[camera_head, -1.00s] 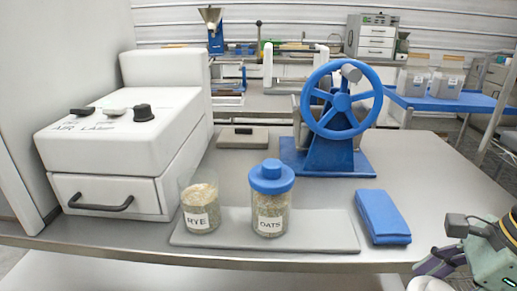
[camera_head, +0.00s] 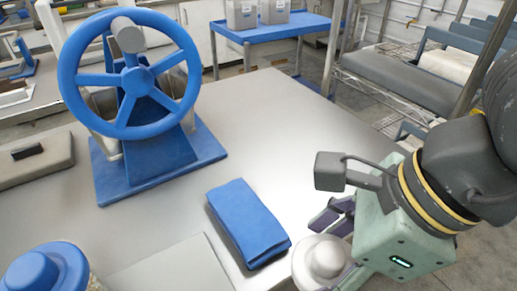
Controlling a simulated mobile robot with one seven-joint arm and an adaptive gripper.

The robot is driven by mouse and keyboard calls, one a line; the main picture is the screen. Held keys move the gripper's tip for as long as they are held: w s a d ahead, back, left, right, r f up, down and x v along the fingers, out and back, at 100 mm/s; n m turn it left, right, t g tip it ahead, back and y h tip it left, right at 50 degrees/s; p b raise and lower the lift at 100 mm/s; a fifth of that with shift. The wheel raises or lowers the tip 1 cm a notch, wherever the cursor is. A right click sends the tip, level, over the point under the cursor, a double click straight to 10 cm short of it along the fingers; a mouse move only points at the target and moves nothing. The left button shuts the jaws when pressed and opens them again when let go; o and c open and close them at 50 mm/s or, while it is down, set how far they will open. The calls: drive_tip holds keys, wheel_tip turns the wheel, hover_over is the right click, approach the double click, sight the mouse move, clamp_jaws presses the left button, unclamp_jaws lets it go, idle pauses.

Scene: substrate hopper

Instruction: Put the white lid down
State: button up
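The white lid (camera_head: 320,257), round with a raised knob, is at the bottom of the head view, just right of the blue folded cloth (camera_head: 248,221). My gripper (camera_head: 340,243) reaches in from the right, with dark purple fingers on two sides of the lid, and appears shut on it. The lid is at the table's front right edge; whether it touches anything below cannot be told. The blue-lidded jar (camera_head: 45,272) shows only in part at the lower left. The open rye jar is out of view now.
The blue hand-wheel machine (camera_head: 140,110) stands on the steel table (camera_head: 265,125) at left. A grey mat (camera_head: 170,272) lies in front. Bare table is free behind the cloth. A blue cart (camera_head: 275,30) and wire shelving (camera_head: 395,95) stand beyond.

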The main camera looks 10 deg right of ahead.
drive_tip(key=p, duration=0.4)
hover_over(289, 195)
drive_tip(key=s, duration=0.2)
drive_tip(key=shift+d+f, duration=0.45)
drive_tip(key=shift+f, duration=0.15)
drive_tip(key=f, duration=0.1)
drive_tip(key=w+f+p, duration=0.1)
drive_tip(key=f, duration=0.1)
drive_tip(key=shift+w+d+f, duration=0.1)
drive_tip(key=shift+f, duration=0.3)
drive_tip(key=shift+f+b, duration=0.25)
drive_tip(key=shift+b, duration=0.15)
drive_tip(key=o, duration=0.8)
drive_tip(key=shift+r, duration=0.1)
